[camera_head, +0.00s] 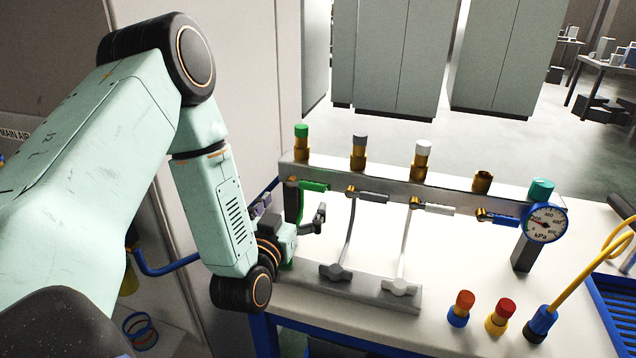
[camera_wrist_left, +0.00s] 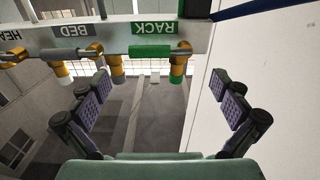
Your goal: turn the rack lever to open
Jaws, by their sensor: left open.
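The rack lever is the green handle (camera_head: 314,186) at the left end of the metal manifold bar in the head view. It lies along the bar, pointing right from its brass valve. In the wrist view the green handle (camera_wrist_left: 153,52) lies level beneath an upside-down green label reading RACK (camera_wrist_left: 153,28). My left gripper (camera_head: 292,213) is in front of the lever and a little below it in the head view. Its fingers (camera_wrist_left: 160,93) are spread wide and empty in the wrist view, with the lever beyond them, apart from both. My right gripper is not shown.
Grey, white and blue levers (camera_head: 496,218) sit along the same bar to the right. A pressure gauge (camera_head: 545,222) stands at its right end. A lower bar (camera_head: 350,288) with two grey knobs, coloured plugs (camera_head: 461,308) and a yellow hose (camera_head: 580,268) are on the white bench.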

